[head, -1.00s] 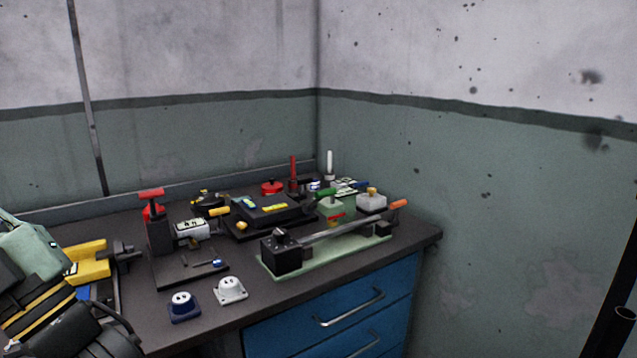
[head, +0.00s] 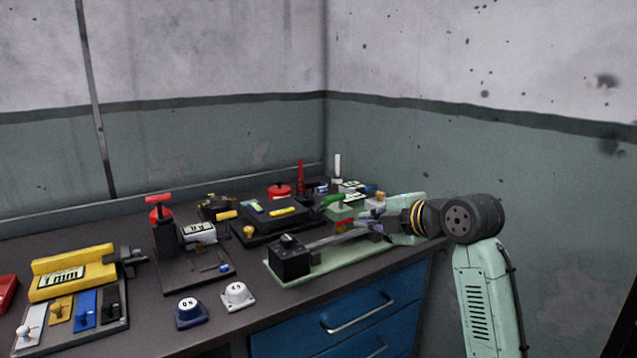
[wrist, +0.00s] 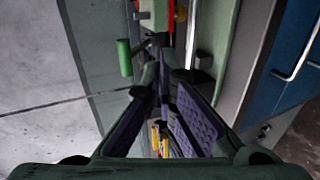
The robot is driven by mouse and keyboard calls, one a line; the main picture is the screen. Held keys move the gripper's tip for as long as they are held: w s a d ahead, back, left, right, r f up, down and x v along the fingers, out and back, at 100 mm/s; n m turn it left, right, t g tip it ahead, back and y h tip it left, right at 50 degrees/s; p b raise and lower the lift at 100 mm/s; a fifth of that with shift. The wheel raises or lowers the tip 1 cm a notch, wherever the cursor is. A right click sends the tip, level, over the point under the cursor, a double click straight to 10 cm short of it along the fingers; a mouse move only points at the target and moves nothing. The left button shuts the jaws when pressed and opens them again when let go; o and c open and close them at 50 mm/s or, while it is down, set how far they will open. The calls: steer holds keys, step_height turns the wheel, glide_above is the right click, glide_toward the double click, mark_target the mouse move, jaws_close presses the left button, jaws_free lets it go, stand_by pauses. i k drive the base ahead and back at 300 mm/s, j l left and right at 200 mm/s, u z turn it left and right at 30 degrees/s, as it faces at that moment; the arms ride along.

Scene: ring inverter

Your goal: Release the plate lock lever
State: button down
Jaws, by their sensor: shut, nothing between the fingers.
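A long silver lever bar (head: 335,239) runs from a black block (head: 290,258) on a pale green base plate (head: 345,258); I cannot tell if it is the plate lock lever. Its orange end is hidden behind my gripper (head: 378,227). A green-handled lever (head: 333,201) stands on a green box just behind. In the wrist view, my gripper (wrist: 167,76) has its purple-padded fingers close together at the tips, shut and empty. The green handle (wrist: 125,57) is ahead and left of the tips. Whether the fingers touch the bar is unclear.
A black plate fixture (head: 270,215), a red-topped press (head: 158,225) and a yellow block (head: 72,272) stand on the bench. Blue (head: 190,312) and white (head: 237,295) knobs sit near the front edge. Blue drawers (head: 360,310) are below. Walls close off the back and right.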

mark_target(311, 193)
steer(key=i+j, duration=0.15)
steer(key=i, duration=0.3)
steer(key=i+j, duration=0.15)
steer(key=i, duration=0.3)
